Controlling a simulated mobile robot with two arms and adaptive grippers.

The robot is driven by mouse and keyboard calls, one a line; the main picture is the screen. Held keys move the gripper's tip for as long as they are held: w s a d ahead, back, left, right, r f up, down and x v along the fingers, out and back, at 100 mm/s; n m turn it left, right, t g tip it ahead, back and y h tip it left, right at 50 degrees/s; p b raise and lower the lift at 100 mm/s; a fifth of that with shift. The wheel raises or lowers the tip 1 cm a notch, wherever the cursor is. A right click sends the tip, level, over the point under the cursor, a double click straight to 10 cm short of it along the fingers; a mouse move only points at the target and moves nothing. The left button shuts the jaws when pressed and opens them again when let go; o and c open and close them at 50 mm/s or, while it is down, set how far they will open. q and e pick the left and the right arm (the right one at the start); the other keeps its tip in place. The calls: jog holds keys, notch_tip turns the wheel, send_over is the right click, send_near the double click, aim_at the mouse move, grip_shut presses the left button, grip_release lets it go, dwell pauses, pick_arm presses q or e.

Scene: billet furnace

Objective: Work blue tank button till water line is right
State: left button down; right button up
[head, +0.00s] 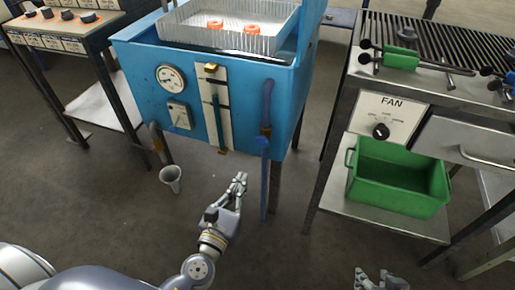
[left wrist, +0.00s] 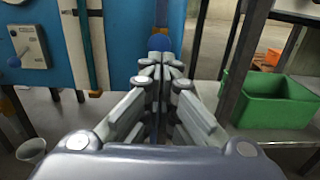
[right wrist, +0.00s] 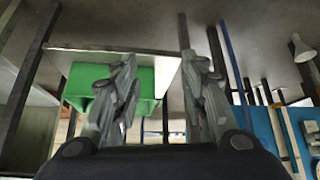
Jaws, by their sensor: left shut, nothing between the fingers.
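The blue tank (head: 140,60) stands at the top centre of the head view. On its front are a round gauge (head: 170,78), a small light switch box (head: 178,115) and an upright sight tube (head: 217,118) on a pale plate with dark marks. The tube shows blue-green liquid. My left gripper (head: 241,178) is shut and empty, below and in front of the tank, apart from the button. My right gripper (head: 378,274) is open and empty at the bottom.
A grey funnel cup (head: 171,176) hangs under a pipe left of my left gripper. A blue pipe (head: 265,140) runs down the tank's right side. A green bin (head: 400,182) sits on the right-hand bench's shelf. A wire basket (head: 228,38) rests in the tank.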

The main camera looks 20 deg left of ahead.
pick_arm(q)
jog(key=p, duration=0.1)
send_near(260, 140)
jog(key=w, duration=0.5)
jog(key=shift+w+d+f, duration=0.25)
jog(key=shift+w+f, duration=0.1)
jog(key=shift+w, duration=0.65)
pick_arm(e)
jog(key=s+d+f+g, duration=0.1)
jog(key=s+d+g, duration=0.1)
jog(key=s, duration=0.4)
jog(key=shift+s+f+g+h, duration=0.3)
jog(key=shift+f+g+h, duration=0.1)
jog(key=shift+g, duration=0.3)
pick_arm(q)
jog(key=shift+w, duration=0.85)
jog(key=shift+r, duration=0.1)
jog(key=shift+w+r, duration=0.1)
jog(key=shift+r, duration=0.15)
